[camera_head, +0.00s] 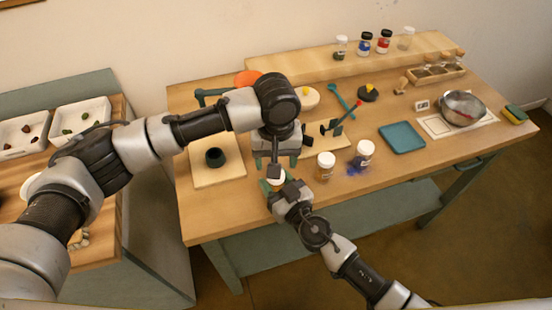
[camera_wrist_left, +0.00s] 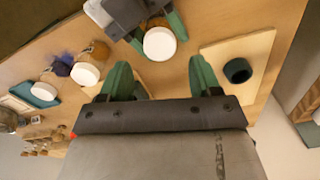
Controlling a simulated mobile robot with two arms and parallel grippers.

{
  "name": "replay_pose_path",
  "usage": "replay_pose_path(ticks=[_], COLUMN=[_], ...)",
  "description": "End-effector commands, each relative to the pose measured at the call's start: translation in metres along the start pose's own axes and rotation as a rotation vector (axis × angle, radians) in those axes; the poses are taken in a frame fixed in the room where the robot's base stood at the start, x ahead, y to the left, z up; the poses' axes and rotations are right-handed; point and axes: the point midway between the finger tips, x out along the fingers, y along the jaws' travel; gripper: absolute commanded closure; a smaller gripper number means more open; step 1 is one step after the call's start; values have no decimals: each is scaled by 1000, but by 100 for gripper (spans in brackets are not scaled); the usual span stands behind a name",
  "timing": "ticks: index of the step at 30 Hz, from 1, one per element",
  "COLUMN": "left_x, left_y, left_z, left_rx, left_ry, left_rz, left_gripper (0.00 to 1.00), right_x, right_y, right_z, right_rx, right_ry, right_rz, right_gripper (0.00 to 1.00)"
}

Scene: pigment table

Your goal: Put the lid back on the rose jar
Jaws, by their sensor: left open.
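A white round lid (camera_wrist_left: 159,43) lies flat-side up between the fingers of my right gripper (camera_head: 277,184), with a little brownish colour showing behind it in the left wrist view. It looks like the top of a small jar, mostly hidden by the fingers; I cannot tell whether the lid is seated. The right fingers close around this jar near the table's front edge. My left gripper (camera_wrist_left: 162,82) is open and empty, pointing down just behind the jar. Two other white-lidded jars stand to the right: an ochre one (camera_head: 325,166) and a blue one (camera_head: 364,154).
Blue powder is spilled beside the blue jar. A board (camera_head: 233,173) with a dark cup (camera_head: 215,157) is on the left. A teal tray (camera_head: 402,137), a metal bowl (camera_head: 463,108) and a sponge (camera_head: 514,114) lie right. Several jars stand on the rear shelf.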

Motion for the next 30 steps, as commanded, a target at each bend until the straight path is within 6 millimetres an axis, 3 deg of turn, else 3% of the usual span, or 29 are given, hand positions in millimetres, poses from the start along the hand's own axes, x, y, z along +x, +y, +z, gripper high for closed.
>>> replay_pose_path(ticks=[7, 17, 23, 30], left_x=[-28, -30, -15, 22], left_y=[1, 0, 0, 0], left_z=[0, 0, 0, 0], left_rx=[-224, -250, -250, -249], left_ry=[-2, -1, -3, -3], left_rz=[4, 1, -1, 0], left_gripper=[37, 37, 37, 37], right_x=[0, 0, 0, 0], right_y=[0, 0, 0, 0], right_z=[0, 0, 0, 0], right_rx=[0, 0, 0, 0], right_ry=[-1, 0, 0, 0], right_rz=[1, 1, 0, 0], right_gripper=[100, 100, 100, 100])
